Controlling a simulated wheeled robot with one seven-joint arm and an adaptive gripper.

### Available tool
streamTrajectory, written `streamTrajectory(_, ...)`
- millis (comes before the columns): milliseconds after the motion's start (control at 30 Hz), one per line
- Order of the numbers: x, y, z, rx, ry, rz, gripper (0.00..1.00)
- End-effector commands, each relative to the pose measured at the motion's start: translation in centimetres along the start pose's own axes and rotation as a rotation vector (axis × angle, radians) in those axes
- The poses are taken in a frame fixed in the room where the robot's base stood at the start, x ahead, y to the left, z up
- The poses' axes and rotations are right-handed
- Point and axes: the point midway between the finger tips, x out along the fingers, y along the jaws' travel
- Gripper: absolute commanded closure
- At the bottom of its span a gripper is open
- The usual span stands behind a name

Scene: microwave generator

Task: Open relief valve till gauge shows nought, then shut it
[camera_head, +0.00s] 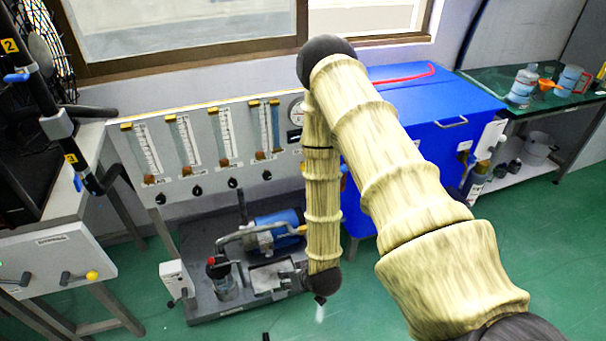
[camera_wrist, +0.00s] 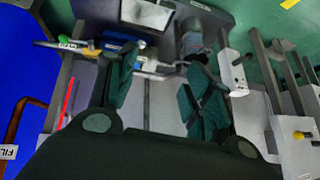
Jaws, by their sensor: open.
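A round dial gauge (camera_head: 297,112) sits at the right end of the grey flowmeter panel (camera_head: 215,182) in the head view, partly covered by my arm. Its reading is too small to make out. I cannot tell which fitting is the relief valve. A red-topped black fitting (camera_head: 216,266) stands on the low skid in front of the panel. My gripper (camera_wrist: 160,90) is open and empty in the wrist view, its two dark green pads apart above the equipment. In the head view my arm bends down in front of the panel's right end, and the gripper is mostly hidden.
A blue pump motor (camera_head: 276,231) and piping stand on the skid. A white box (camera_head: 174,279) is at its left. A large blue cabinet (camera_head: 428,115) stands right of the panel. A grey table with a yellow knob (camera_head: 92,275) is at left. The green floor in front is clear.

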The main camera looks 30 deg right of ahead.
Motion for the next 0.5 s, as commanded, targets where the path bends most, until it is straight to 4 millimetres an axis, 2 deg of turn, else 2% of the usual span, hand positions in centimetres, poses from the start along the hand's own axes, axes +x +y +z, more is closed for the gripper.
streamTrajectory(33, 1.8, 1.1, -2.3, 0.024, 0.083, -0.004, 0.49)
streamTrajectory(200, 4.1, 4.6, -11.2, 0.083, 0.367, -0.018, 0.49)
streamTrajectory(300, 4.4, 7.2, -16.1, 0.114, 0.533, -0.019, 0.49)
streamTrajectory(400, 4.0, 9.8, -20.2, 0.141, 0.682, -0.015, 0.49)
streamTrajectory(500, 3.3, 12.2, -23.3, 0.161, 0.806, -0.008, 0.49)
